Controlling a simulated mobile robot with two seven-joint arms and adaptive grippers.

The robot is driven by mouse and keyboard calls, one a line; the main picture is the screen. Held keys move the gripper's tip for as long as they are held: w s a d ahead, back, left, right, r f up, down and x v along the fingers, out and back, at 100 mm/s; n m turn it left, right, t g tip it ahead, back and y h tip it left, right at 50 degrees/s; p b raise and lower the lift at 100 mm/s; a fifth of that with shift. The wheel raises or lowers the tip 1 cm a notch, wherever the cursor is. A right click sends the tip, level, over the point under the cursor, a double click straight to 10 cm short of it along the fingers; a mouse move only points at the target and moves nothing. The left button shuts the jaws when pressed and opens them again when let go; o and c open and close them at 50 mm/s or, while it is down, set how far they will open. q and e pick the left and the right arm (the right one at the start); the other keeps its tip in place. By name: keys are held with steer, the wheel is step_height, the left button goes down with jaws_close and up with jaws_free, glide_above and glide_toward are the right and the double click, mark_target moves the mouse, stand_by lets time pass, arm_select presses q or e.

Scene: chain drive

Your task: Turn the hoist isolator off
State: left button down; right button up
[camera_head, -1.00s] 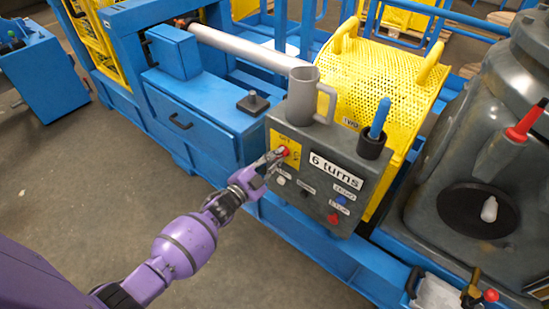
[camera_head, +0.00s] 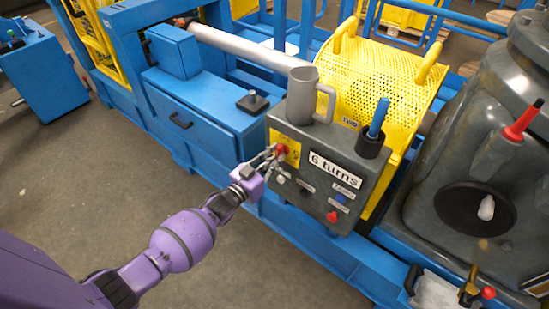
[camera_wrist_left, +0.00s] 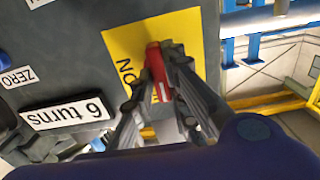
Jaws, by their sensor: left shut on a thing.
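The hoist isolator is a red handle (camera_head: 282,149) on a yellow plate (camera_head: 292,157) at the left of the grey control box. In the left wrist view the red handle (camera_wrist_left: 157,72) stands between my left gripper's fingers, with part of the word "ON" on the yellow plate (camera_wrist_left: 122,48) beside it. My left gripper (camera_head: 272,153) is shut on the red handle, and its fingers hide part of it. The left gripper also shows close up in the left wrist view (camera_wrist_left: 160,92). My right gripper is not in view.
The grey control box (camera_head: 318,205) has a "6 turns" label, several buttons, and a grey mug (camera_head: 300,95) and a cup with a blue-handled tool (camera_head: 378,118) on top. A yellow perforated guard (camera_head: 375,75) stands behind. Grey floor (camera_head: 110,165) lies clear at left.

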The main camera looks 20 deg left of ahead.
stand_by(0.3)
arm_select(q)
steer(key=c, duration=1.7)
jaws_free()
steer(key=v, duration=1.2)
